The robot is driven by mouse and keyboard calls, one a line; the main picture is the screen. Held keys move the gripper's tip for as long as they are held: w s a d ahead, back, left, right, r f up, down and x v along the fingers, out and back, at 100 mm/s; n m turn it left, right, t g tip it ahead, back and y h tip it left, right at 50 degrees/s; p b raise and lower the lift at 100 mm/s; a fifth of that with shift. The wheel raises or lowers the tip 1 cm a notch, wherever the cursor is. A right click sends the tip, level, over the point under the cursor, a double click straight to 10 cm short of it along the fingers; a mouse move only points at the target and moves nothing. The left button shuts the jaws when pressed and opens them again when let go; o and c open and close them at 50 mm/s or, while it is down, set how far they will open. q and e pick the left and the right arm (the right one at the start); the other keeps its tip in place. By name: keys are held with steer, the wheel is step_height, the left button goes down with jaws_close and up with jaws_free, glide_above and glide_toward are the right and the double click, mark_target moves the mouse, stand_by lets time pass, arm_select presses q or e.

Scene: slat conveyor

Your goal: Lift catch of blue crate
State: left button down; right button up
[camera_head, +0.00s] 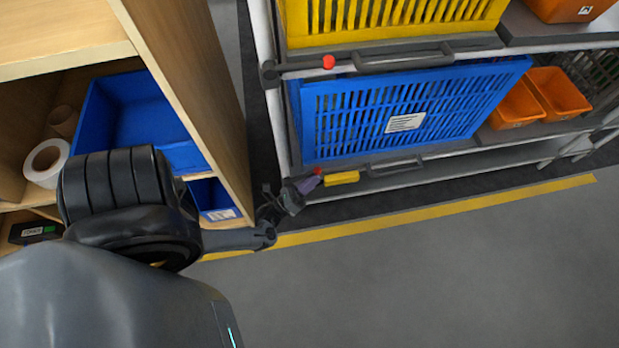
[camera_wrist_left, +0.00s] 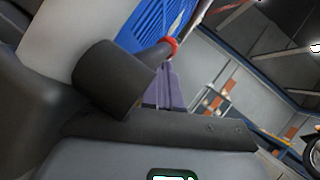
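The blue crate (camera_head: 470,100), slatted with a white label, sits on the lower level of the rack. At its lower left front, a small red knob (camera_head: 318,171) stands beside a yellow block (camera_head: 341,178); I take the red part as the catch. My left gripper (camera_head: 306,185) is at this knob, its purple fingertips right against or just beside it. In the left wrist view, the purple fingers (camera_wrist_left: 165,90) point up at a red end (camera_wrist_left: 173,45), with the blue crate (camera_wrist_left: 150,28) behind. Contact and finger gap are unclear. My right gripper is not in view.
A yellow crate (camera_head: 400,38) sits above, with its own red knob (camera_head: 328,62). Orange bins (camera_head: 556,92) stand right of the blue crate. A wooden shelf (camera_head: 190,70) with blue bins is close on the left. The grey floor (camera_head: 430,275) in front is clear.

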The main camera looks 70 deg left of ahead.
arm_select(q)
steer(key=shift+w+d+r, duration=0.2)
steer(key=shift+w+r, duration=0.2)
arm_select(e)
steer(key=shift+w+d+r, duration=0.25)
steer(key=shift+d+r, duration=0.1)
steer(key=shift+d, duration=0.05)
arm_select(q)
steer(key=shift+s, duration=0.2)
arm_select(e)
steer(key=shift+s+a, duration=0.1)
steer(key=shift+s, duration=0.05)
arm_select(q)
steer(key=s+d+f+b, duration=0.4)
steer(key=s+f, duration=0.2)
steer(key=f, duration=0.4)
steer(key=shift+s+f+b, duration=0.25)
steer(key=shift+f+b, duration=0.1)
steer(key=shift+b, duration=0.05)
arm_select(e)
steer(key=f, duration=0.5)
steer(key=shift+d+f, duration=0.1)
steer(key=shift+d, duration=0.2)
arm_select(q)
steer(key=shift+a, duration=0.15)
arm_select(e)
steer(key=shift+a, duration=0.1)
